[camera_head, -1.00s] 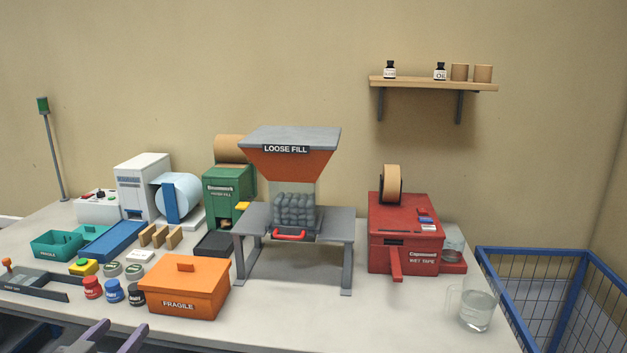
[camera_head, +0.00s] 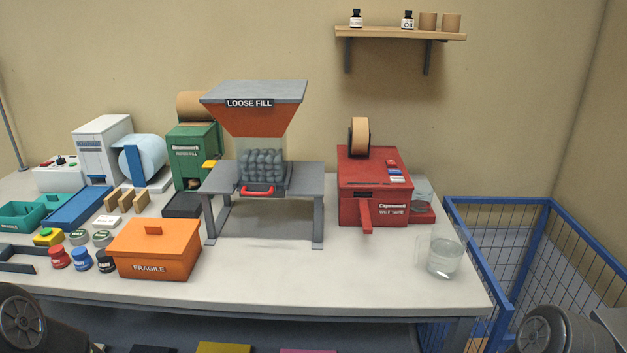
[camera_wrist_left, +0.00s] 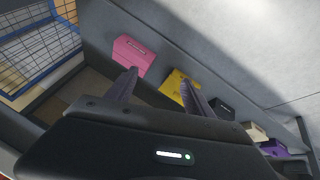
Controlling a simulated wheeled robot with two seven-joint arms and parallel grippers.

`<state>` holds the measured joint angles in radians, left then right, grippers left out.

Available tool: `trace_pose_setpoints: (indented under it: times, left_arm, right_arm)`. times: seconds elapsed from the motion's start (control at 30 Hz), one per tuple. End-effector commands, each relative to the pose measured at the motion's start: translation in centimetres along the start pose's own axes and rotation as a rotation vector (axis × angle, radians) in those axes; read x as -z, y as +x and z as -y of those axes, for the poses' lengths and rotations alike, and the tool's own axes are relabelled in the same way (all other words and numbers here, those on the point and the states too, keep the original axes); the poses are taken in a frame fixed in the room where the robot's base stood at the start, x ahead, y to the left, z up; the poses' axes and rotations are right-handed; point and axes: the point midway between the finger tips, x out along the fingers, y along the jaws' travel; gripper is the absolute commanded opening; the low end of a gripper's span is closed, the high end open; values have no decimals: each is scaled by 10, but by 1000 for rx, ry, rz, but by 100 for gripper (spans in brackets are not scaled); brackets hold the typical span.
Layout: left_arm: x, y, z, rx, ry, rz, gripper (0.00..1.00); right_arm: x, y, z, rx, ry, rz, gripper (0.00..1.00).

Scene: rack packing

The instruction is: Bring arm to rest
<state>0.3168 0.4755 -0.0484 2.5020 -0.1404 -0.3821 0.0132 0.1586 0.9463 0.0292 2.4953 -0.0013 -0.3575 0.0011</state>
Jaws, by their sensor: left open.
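My left gripper (camera_wrist_left: 158,88) shows in the left wrist view with its two fingers apart and nothing between them. It faces a shelf carrying a pink box (camera_wrist_left: 132,55), a yellow box (camera_wrist_left: 181,92) and a black box (camera_wrist_left: 221,108); the yellow box lies beyond the fingers, and I cannot tell the distance. In the head view neither gripper's fingers show. A dark part of my left arm is at the lower left corner, and part of my right arm is at the lower right.
The table (camera_head: 330,270) carries an orange FRAGILE box (camera_head: 155,250), a loose fill hopper (camera_head: 252,110), a red tape machine (camera_head: 373,190) and a glass jug of water (camera_head: 444,258) near its right edge. A blue wire cage (camera_head: 520,230) stands to the right. The table's front middle is clear.

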Motion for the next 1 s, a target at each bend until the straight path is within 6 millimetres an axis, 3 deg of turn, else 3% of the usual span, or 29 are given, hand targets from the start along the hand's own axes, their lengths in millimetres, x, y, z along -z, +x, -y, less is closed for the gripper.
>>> trace_pose_setpoints:
  times: [0.03, 0.1, 0.2, 0.33, 0.47, 1.0]
  left_arm:
    - [-41, 16, -17, -18, -1, 99, 61]
    - [-90, 29, -36, -34, -4, 214, 61]
    - [-150, 38, -56, -52, 5, 343, 61]
    - [-200, 38, -73, -78, 44, 448, 61]
    - [-220, 37, -78, -86, 65, 488, 61]
    - [-219, 37, -79, -87, 70, 485, 61]
  right_arm:
    - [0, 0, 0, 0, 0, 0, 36]
    - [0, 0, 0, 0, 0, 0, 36]
    - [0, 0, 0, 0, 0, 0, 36]
    - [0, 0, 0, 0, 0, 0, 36]
    - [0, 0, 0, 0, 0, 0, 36]
    - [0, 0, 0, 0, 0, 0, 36]
